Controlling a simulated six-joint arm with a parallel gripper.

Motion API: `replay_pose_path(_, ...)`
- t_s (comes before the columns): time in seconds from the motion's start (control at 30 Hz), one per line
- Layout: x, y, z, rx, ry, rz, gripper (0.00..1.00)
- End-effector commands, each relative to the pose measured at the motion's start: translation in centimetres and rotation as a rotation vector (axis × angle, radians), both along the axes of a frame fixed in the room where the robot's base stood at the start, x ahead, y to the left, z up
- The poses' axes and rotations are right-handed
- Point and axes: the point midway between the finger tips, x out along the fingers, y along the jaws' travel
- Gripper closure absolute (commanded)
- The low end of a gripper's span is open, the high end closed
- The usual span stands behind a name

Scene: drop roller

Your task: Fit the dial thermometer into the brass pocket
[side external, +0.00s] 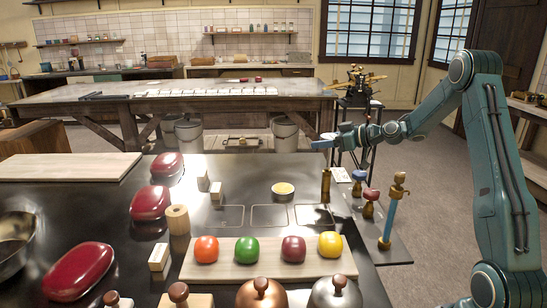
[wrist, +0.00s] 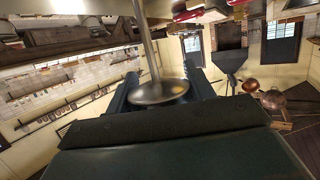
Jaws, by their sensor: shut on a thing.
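My gripper (side external: 330,142) is shut on the dial thermometer, high above the right part of the dark table. In the wrist view the thermometer's round metal dial (wrist: 158,92) sits between the jaws, and its thin stem (wrist: 147,40) runs to the top edge of the picture. The stem's tip is out of that view. In the side view the thermometer is small and its stem is hard to make out. A slim upright brass cylinder (side external: 326,185), apparently the pocket, stands near the table's right edge, below my gripper and apart from it.
Blue-topped (side external: 359,176) and red-topped (side external: 371,196) brass fittings and a tall blue tube with brass ends (side external: 392,215) stand right of the cylinder. A yellow-topped dish (side external: 283,189) lies to its left. A board (side external: 225,268) with several coloured balls is in front.

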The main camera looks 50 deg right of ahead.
Motion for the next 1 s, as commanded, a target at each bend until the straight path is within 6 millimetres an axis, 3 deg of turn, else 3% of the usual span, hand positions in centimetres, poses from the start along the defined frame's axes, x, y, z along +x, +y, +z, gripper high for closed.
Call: replay_pose_path(1.0,0.01,0.0,-0.81,0.001,0.0,0.0,0.71)
